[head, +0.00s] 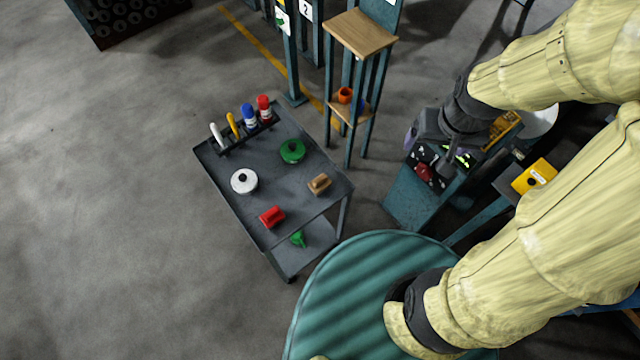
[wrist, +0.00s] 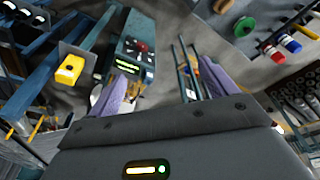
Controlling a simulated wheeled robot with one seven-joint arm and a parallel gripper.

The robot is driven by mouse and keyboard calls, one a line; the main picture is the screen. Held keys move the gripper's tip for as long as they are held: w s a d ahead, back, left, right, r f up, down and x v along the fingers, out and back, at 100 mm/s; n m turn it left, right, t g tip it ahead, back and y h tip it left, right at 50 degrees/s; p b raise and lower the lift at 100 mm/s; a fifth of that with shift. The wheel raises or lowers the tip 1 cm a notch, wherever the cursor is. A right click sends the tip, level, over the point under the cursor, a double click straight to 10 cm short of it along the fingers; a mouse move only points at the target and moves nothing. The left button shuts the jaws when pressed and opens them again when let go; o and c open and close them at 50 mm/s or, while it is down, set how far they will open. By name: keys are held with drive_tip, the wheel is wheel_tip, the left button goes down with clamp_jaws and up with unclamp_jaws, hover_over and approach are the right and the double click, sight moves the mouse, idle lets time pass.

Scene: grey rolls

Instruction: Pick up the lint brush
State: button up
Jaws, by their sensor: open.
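A small tan block with a raised grip (head: 319,184), which looks most like the lint brush, lies on the right part of the grey cart's top (head: 255,200). A red piece (head: 271,216) lies near the cart's front edge; its exact kind is too small to tell. My gripper (head: 424,146) is to the right of the cart, apart from everything on it. In the wrist view its purple fingers (wrist: 164,88) are spread with nothing between them. The tan piece shows at that view's top edge (wrist: 222,5).
The cart also holds a white round lid (head: 244,181), a green round lid (head: 292,151) and a rack of markers (head: 240,135). A tall wooden-topped stand (head: 360,33) is behind it. A teal round table (head: 350,290) is in front. Grey floor at left is clear.

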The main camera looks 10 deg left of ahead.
drive_tip(key=w+a+f+n+g+b, duration=0.1)
drive_tip(key=w+a+f+n+b, duration=0.1)
drive_tip(key=w+a+f+b, duration=0.3)
drive_tip(key=w+a+f+n+b, duration=0.1)
drive_tip(key=a+f+n+b, duration=0.2)
drive_tip(key=a+f, duration=0.4)
drive_tip(key=n+g+b, duration=0.1)
drive_tip(key=n+b, duration=0.3)
drive_tip(key=b, duration=0.2)
hover_over(319, 178)
wheel_tip(319, 178, down, 9)
drive_tip(key=shift+f, duration=0.2)
drive_tip(key=shift+a, duration=0.1)
wheel_tip(319, 178, down, 12)
drive_tip(key=shift+f, duration=0.15)
drive_tip(key=shift+f, duration=0.1)
